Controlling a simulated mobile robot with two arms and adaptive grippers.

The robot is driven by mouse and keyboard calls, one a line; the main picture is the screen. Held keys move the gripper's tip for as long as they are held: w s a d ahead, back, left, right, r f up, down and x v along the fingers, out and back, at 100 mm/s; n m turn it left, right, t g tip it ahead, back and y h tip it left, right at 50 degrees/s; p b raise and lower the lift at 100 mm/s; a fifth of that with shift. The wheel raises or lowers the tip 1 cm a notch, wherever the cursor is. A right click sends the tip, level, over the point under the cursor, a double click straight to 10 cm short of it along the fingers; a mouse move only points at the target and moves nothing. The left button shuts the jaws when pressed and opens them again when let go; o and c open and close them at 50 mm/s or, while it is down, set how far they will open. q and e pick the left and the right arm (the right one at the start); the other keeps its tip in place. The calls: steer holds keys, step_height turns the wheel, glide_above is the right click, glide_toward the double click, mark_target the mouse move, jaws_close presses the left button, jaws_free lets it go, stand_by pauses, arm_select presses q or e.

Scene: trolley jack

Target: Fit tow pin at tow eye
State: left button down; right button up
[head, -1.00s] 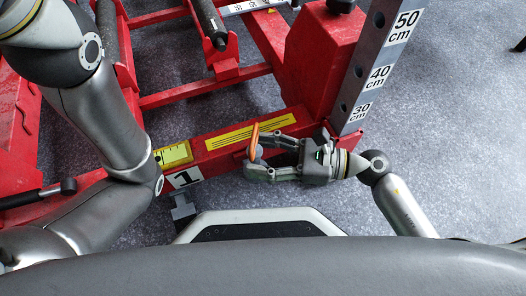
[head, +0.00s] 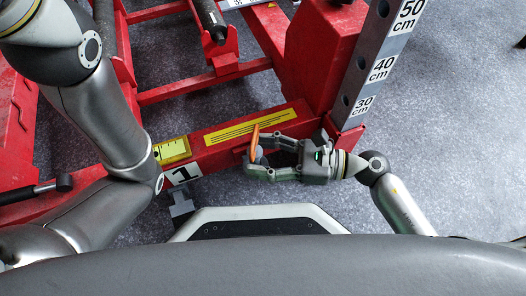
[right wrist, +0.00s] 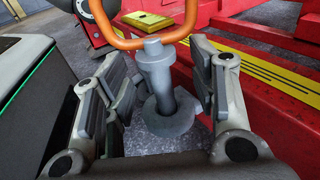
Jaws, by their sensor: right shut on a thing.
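The tow pin is a grey shaft (right wrist: 157,72) with an orange loop handle (right wrist: 143,38). It stands roughly upright between the fingers of my right gripper (right wrist: 160,85), which is shut on it. In the head view, my right gripper (head: 258,158) points left beside the red beam, and the orange handle (head: 255,136) rises at its fingertips. In the right wrist view, a grey ring (right wrist: 172,123), apparently the tow eye, lies at the pin's lower end. I cannot tell whether the pin is inside it or just above. My left gripper is out of view.
The red jack frame (head: 285,112) lies directly behind the gripper. A scale post (head: 370,75) marked in cm stands on the right. A yellow block (head: 172,151) and a "1" plate (head: 183,174) sit left of the gripper. Speckled floor is open at right.

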steer(key=shift+f, duration=0.55)
steer(key=shift+f, duration=0.6)
steer(key=o, duration=1.5)
steer(key=shift+o, duration=0.2)
steer(key=shift+d, duration=0.1)
steer(key=f+v, duration=0.1)
steer(key=v, duration=1)
steer(key=shift+d+r, duration=0.35)
steer(key=shift+r, duration=0.15)
steer(key=shift+s+d, duration=0.1)
steer(key=shift+s, duration=0.05)
